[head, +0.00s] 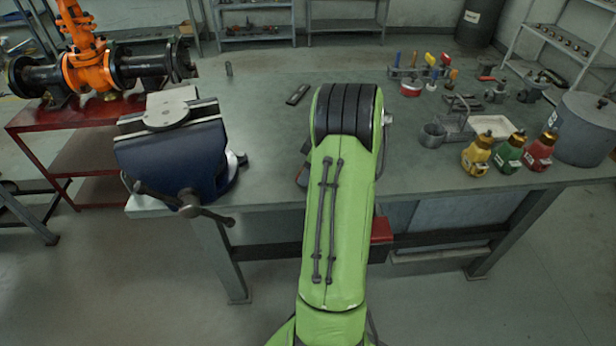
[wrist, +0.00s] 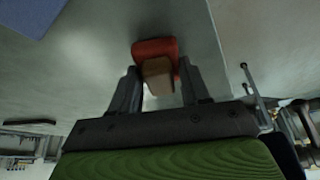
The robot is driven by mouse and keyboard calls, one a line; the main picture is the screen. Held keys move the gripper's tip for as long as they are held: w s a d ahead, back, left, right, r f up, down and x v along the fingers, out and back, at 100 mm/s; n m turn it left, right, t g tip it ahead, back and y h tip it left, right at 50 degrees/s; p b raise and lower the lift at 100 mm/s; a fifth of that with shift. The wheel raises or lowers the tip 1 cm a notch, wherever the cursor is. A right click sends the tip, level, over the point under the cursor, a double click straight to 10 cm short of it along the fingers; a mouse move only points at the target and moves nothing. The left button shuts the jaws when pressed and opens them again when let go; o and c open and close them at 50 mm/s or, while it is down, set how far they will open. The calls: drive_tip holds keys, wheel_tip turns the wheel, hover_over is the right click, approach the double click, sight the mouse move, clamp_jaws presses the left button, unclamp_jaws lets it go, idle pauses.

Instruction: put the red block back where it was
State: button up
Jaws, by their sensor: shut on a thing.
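My gripper (wrist: 158,85) shows in the wrist view, with its two dark fingers on either side of a red block (wrist: 155,47). The fingers are closed on the block. A tan-brown face or piece (wrist: 157,75) lies on the near side of the red; I cannot tell whether it is part of the block. In the head view my green arm hides the gripper. A small red patch (head: 381,230) shows just right of the arm, below the bench's front edge; I cannot tell whether it is the block.
The bench (head: 275,140) carries a blue vise (head: 175,155) at left, a dark flat item (head: 298,94), and yellow (head: 477,155), green (head: 509,153) and red (head: 541,151) bottles at right.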

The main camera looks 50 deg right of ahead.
drive_tip(key=shift+f, duration=0.2)
drive_tip(key=shift+f, duration=0.15)
drive_tip(key=o, duration=1)
